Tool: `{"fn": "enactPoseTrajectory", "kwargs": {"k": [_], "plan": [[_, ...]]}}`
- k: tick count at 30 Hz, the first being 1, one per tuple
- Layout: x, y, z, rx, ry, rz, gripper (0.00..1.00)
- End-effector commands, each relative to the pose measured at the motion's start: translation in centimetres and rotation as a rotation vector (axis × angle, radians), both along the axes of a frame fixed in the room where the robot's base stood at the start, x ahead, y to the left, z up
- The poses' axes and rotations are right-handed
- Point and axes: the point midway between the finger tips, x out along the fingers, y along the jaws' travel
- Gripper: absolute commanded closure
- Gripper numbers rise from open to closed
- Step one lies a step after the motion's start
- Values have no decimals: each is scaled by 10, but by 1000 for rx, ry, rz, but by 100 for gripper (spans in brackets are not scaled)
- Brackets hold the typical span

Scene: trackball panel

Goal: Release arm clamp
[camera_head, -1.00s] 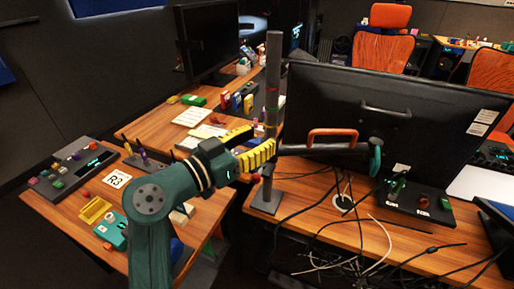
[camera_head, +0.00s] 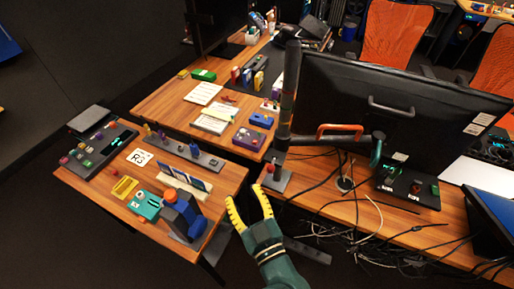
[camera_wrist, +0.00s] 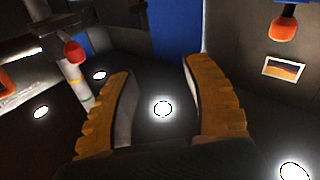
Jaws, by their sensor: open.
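A dark upright pole (camera_head: 287,95) stands at the edge of the right desk. A horizontal monitor arm (camera_head: 330,140) with an orange handle (camera_head: 340,129) and a teal end (camera_head: 377,150) runs right from it. A small red knob (camera_head: 270,168) sits low at the pole; a red knob (camera_wrist: 74,53) also shows on a pole at the left of the wrist view. Which part is the clamp is not clear. My gripper (camera_head: 247,195), with yellow fingers, is open and empty, below and left of the pole base, apart from it. Its spread fingers fill the middle of the wrist view (camera_wrist: 156,70).
A monitor (camera_head: 400,90) stands behind the monitor arm. Loose cables (camera_head: 350,215) hang over the right desk's front. The left desk (camera_head: 215,180) carries control panels and a blue-and-orange device (camera_head: 183,214). A gap lies between the desks.

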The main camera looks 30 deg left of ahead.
Motion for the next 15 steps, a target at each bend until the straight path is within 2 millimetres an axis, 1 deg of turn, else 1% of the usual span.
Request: {"fn": "enactPoseTrajectory", "kwargs": {"k": [1, 2, 3, 6, 8, 10, 13, 15], "plan": [[-5, -35, 13, 37, 43, -64, 51], [-8, -51, 11, 47, 62, -100, 51], [-10, -73, 5, 46, 88, -150, 51], [-13, -109, -6, 51, 133, -235, 51], [-12, -119, -7, 53, 137, -260, 51], [-8, -121, -7, 53, 135, -267, 51], [1, -113, -9, 52, 136, -263, 51], [12, -103, -8, 52, 136, -260, 51]]}}
